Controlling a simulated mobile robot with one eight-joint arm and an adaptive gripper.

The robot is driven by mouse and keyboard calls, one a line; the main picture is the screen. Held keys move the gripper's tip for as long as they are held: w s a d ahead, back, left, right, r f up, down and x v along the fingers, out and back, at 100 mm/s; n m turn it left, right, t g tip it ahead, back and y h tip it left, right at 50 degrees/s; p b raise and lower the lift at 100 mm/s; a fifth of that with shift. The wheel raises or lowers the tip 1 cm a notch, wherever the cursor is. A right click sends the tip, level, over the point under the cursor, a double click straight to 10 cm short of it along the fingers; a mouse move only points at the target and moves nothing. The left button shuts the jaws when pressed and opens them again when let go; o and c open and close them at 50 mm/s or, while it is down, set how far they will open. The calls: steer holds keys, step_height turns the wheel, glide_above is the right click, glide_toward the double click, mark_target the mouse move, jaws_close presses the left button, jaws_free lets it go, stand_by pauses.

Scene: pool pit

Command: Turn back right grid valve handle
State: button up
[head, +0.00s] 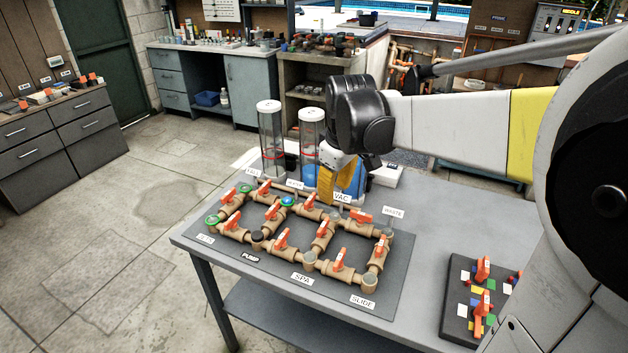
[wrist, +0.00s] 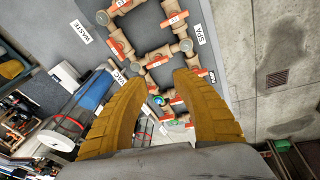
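A tan pipe grid with orange valve handles lies on a dark mat (head: 350,303). The back right grid handle (head: 361,216) sits between the VAC label (head: 341,197) and the WASTE label (head: 393,212). In the wrist view this orange handle (wrist: 117,48) is left of centre, beyond the left fingertip. My gripper (head: 345,190) is above the back of the grid near the VAC label, left of that handle. In the wrist view its yellow fingers (wrist: 147,76) are spread wide with nothing gripped between them. Their exact height above the pipes cannot be told.
Two clear cylinders (head: 270,140) stand at the back left of the table (head: 440,215). A blue object (wrist: 97,89) is behind the grid, close to my gripper. A dark board with coloured squares and orange handles (head: 480,305) lies at the right. The table between is clear.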

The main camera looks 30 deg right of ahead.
steer(key=w+d+f+n+g, duration=0.1)
steer(key=w+d+f+n, duration=0.15)
steer(key=w+d, duration=0.35)
steer(key=g+p, duration=0.1)
steer(key=g, duration=0.1)
glide_above(361, 214)
step_height(361, 214, down, 6)
steer(key=shift+n+y, duration=0.35)
steer(key=shift+y, duration=0.05)
step_height(361, 214, down, 11)
steer(key=b, duration=0.3)
steer(key=shift+d+r, duration=0.15)
jaws_close()
